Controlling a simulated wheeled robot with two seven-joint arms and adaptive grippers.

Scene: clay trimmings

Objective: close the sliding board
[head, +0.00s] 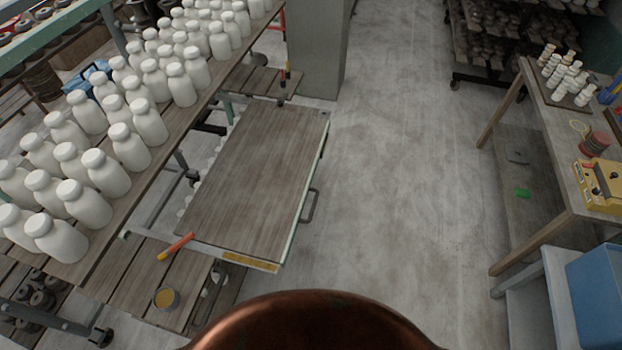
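The sliding board (255,180) is a wide brown wooden panel with a pale frame. It juts out from beneath the shelf of white bottles into the aisle. A grey bar handle (312,206) is on its right edge. A yellow label (249,261) is on its near edge. The left side of the board lies near the shelf's supports, and some white items show under that side. Neither of my grippers is in view, so nothing is seen touching the board or its handle.
Rows of white bottles (130,147) stand on the shelf at left. An orange-handled tool (176,246) lies by the board's near left corner, above a yellow-topped tin (166,298). The floor (405,190) right of the board is clear up to a workbench (560,150).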

